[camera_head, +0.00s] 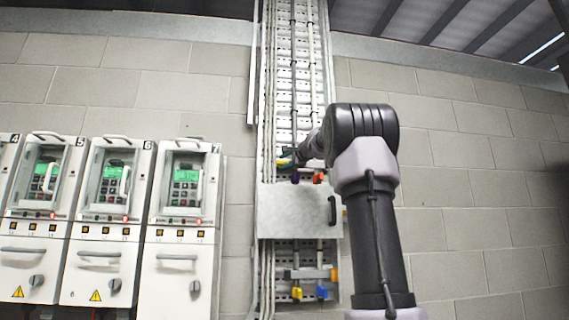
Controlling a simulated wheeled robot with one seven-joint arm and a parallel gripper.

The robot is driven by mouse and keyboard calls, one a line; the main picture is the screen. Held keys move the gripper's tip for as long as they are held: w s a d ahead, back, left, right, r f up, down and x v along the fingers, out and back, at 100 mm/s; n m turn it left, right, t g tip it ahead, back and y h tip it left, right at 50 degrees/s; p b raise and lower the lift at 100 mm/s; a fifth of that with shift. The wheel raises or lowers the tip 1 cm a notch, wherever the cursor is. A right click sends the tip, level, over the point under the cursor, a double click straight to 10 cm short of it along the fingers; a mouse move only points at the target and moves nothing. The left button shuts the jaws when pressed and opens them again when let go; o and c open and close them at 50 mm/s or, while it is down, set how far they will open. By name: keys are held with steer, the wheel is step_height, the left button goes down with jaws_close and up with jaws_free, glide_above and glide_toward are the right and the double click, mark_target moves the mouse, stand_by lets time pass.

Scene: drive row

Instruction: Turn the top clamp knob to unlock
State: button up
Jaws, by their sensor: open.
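A vertical cable ladder (296,95) runs up the wall, with cables along it. A dark purple-blue knob (294,178) and an orange-red knob (318,177) sit side by side just above a grey cover plate (290,212). I cannot tell for sure which is the top clamp knob. My gripper (292,158) is open, small and partly hidden behind my arm. It is at the ladder, just above the purple-blue knob; I cannot tell whether it touches anything.
Grey-white drive cabinets (183,205) with green screens, handles and rotary knobs stand in a row at the left. The cover plate has a dark handle (332,211) at its right edge. A bare block wall (470,190) is at the right.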

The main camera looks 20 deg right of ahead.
jaws_close()
steer(key=shift+n, duration=0.4)
steer(key=n+g, duration=0.1)
steer(key=n, duration=0.2)
steer(key=shift+r+g, duration=0.1)
steer(key=shift+g, duration=0.3)
steer(key=shift+w+a+r+n+g+h, duration=0.1)
steer(key=shift+n+g+h, duration=0.6)
steer(key=shift+n, duration=0.9)
steer(key=shift+s+a+f+n+g+h, duration=0.15)
steer(key=shift+n+g+h, duration=0.2)
steer(key=shift+n+h, duration=1)
steer(key=shift+w+a+r+n+g+h, duration=0.15)
steer(key=shift+n+g+h, duration=0.4)
steer(key=shift+n, duration=1.3)
steer(key=shift+d+h, duration=0.1)
steer(key=shift+h, duration=0.2)
